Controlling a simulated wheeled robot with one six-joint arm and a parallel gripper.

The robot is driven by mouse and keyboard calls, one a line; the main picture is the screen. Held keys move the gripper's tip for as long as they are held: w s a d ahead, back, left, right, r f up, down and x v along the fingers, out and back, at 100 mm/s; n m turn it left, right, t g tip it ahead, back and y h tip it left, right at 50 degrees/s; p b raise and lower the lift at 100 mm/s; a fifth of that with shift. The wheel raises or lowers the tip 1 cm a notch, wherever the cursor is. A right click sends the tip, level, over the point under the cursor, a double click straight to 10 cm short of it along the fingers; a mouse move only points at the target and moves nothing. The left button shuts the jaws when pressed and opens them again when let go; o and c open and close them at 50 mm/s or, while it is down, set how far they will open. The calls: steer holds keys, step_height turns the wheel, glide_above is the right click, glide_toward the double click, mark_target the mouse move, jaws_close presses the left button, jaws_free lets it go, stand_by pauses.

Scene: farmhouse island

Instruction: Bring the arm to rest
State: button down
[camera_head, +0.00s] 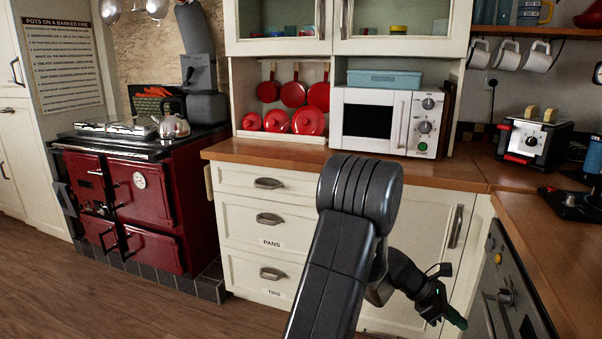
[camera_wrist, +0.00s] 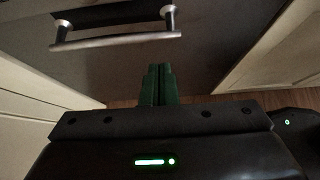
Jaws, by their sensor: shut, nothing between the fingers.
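My arm rises from the bottom middle of the head view, bends at a thick dark joint and folds down to the right. My gripper (camera_head: 457,321) hangs low in front of the cream cupboard door (camera_head: 420,225), near the dark oven front (camera_head: 503,295). In the wrist view the green fingertips of my gripper (camera_wrist: 158,75) lie together, shut and empty. They point toward a dark panel (camera_wrist: 205,60) with a metal bar handle (camera_wrist: 118,40). The fingers appear apart from the handle.
A wooden counter (camera_head: 240,152) carries a white microwave (camera_head: 346,122) and, on the right, a toaster (camera_head: 533,142). Drawers (camera_head: 240,218) stand below it. A red range cooker (camera_head: 150,200) stands at left. The wooden floor (camera_head: 60,300) is clear at lower left.

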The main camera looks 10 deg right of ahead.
steer(key=w+a+r+p, duration=0.2)
steer(key=w+a+r, duration=0.2)
steer(key=w+a, duration=0.7)
steer(key=s+d+r+y+p, duration=0.1)
steer(key=s+r+y+p, duration=0.1)
steer(key=s+p, duration=0.3)
steer(key=shift+s+d+r, duration=0.2)
steer(key=shift+s+r, duration=0.1)
